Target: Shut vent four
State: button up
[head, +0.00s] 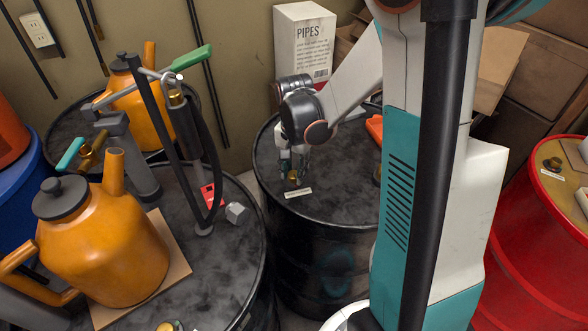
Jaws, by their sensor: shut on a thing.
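A small brass vent (292,179) sits on the top of the middle black drum (340,170), behind a small white label (298,192) too small to read. My gripper (293,170) reaches down over this vent and is shut on it, with the fingers at its top. A second brass fitting shows partly at the right of this drum top, beside my arm. I cannot tell from any label which vent is number four.
A black drum at left carries an orange oil can (100,245), a hand pump (190,120) and a red-and-grey tool (212,197). A red drum (545,230) stands at right. A PIPES box (305,45) stands behind. The middle drum top is partly clear.

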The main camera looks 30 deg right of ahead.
aim_at(294, 173)
jog(key=shift+m, duration=0.3)
dwell(0.4)
jog(key=o, duration=1.1)
jog(key=shift+c, duration=0.2)
jog(key=shift+r, duration=0.15)
notch_tip(294, 173, up, 12)
